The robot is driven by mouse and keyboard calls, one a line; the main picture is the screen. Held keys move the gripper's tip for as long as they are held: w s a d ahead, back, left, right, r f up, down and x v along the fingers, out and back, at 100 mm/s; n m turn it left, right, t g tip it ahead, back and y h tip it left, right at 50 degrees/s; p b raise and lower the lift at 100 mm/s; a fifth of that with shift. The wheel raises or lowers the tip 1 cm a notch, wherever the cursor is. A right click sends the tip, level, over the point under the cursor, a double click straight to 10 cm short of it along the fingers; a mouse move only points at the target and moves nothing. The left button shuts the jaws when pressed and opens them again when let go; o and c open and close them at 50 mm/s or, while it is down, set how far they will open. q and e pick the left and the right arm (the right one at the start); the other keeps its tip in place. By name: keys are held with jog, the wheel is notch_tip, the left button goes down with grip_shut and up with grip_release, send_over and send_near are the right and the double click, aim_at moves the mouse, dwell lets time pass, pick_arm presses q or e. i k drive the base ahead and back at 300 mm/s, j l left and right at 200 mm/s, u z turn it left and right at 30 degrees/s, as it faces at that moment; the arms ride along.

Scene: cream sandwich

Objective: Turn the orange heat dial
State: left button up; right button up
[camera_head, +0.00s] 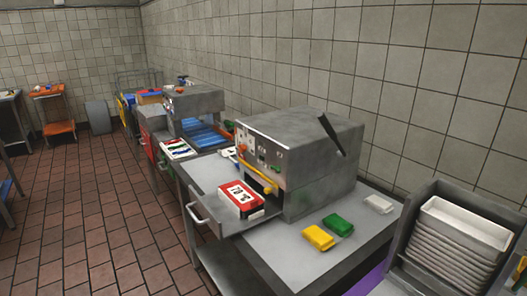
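A grey metal machine (310,155) stands on the counter in the middle of the head view. A small orange knob (240,125) shows at the upper left corner of its front panel. A green knob (277,169) sits at the panel's right side, and a yellow bar (256,178) slants across its lower front. A second grey machine (196,101) farther back carries a small orange spot (181,90). I cannot tell which orange part is the heat dial, nor how either is turned. Neither of my grippers is in view, and nothing is seen touching the machines.
A red and white box (240,197) lies before the near machine. Yellow (318,237), green (338,224) and white (378,204) blocks lie on the counter. Stacked white trays (464,227) stand at the right. The tiled floor (100,215) at the left is clear.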

aim_at(242, 147)
jog(key=i+j+z, duration=0.15)
jog(key=j+z, duration=0.3)
jog(key=i+j+z, duration=0.1)
jog(key=j+z, duration=0.35)
